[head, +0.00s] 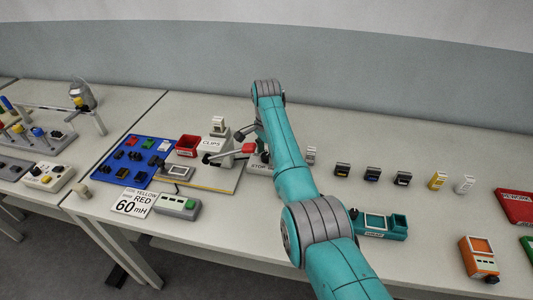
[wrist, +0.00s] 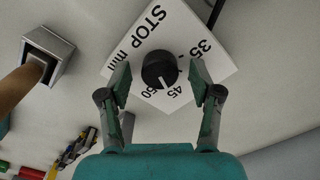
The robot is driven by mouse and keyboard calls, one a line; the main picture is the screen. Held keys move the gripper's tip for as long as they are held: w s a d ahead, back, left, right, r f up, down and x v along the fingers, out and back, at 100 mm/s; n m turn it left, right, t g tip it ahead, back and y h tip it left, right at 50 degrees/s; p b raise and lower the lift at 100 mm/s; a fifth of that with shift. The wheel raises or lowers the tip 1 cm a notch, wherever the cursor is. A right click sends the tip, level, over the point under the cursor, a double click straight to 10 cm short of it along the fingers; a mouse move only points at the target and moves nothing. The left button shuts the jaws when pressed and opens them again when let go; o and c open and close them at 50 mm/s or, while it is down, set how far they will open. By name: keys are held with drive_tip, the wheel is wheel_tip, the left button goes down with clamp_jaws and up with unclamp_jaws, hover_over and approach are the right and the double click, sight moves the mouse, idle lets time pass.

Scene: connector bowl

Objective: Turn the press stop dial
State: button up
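The stop dial is a round black knob (wrist: 160,70) with a pale pointer line, on a white plate (wrist: 188,18) printed "STOP mm" with the numbers 35, 45 and 50. The pointer line is toward the 45. My gripper (wrist: 162,82) is open in the wrist view, one finger on each side of the knob, with a gap on both sides. In the head view my arm hides the knob; part of the white stop plate (head: 259,168) shows left of the arm.
A press-like device marked CLIPS (head: 215,147) stands left of my arm, with a red bin (head: 188,145) beside it. A grey socket block with a brown rod (wrist: 47,52) is left of the plate. Several small connectors stand right of the arm, near a teal fixture (head: 380,226).

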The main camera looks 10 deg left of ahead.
wheel_tip(320, 180, up, 12)
idle(0.6)
